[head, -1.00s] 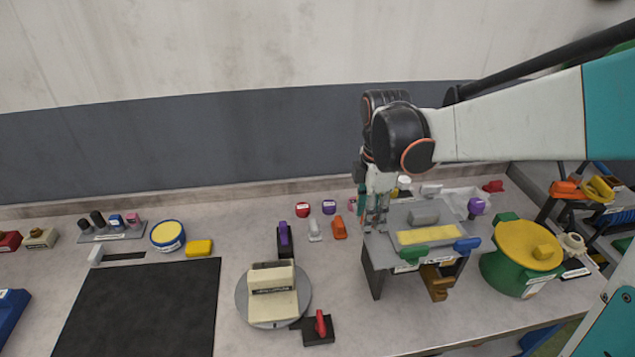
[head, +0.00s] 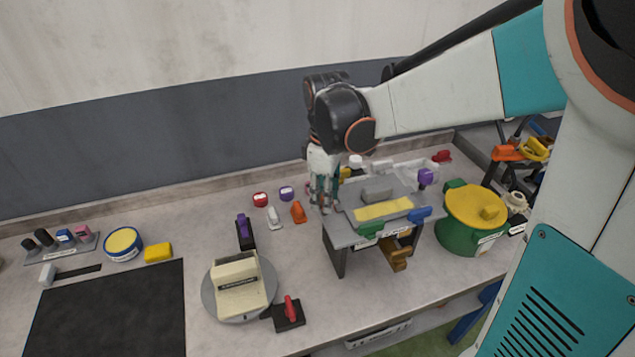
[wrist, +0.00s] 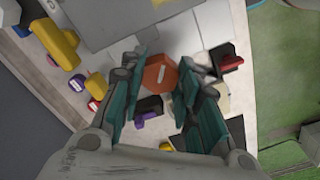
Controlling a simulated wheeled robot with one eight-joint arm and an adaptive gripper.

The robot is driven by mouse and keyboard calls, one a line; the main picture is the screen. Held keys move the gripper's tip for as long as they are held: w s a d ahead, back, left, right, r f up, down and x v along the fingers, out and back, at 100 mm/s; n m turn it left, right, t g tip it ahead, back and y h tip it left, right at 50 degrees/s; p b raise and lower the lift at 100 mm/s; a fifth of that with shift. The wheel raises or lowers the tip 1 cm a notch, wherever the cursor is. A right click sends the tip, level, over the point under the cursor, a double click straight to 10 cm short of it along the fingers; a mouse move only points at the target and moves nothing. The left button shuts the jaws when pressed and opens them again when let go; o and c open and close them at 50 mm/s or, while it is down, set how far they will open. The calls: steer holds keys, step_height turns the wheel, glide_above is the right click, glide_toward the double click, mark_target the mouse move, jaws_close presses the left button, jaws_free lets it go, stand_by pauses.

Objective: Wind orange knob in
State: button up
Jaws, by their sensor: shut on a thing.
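An orange eight-sided knob (wrist: 160,72) with a pale mark shows between the teal fingers of my gripper (wrist: 160,88) in the wrist view. My gripper is shut on it. In the head view my gripper (head: 325,205) points down at the left end of a grey stand (head: 338,258), and the knob is hidden there behind the fingers. The stand's top carries a yellow strip (head: 383,209) and a grey block.
A turntable (head: 268,275) with a cream box stands to the left, with a red-handled block (head: 289,313) beside it. An orange clip (head: 298,212) and a white clip lie near my gripper. A green pot (head: 457,235) with a yellow lid stands right of the stand.

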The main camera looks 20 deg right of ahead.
steer(key=m, duration=0.5)
steer(key=shift+m, duration=0.3)
steer(key=m, duration=0.5)
steer(key=shift+p, duration=0.35)
steer(key=m, duration=0.5)
steer(key=shift+m, duration=0.4)
steer(key=m, duration=0.5)
steer(key=shift+m, duration=0.3)
steer(key=o, duration=1.1)
steer(key=shift+c, duration=0.2)
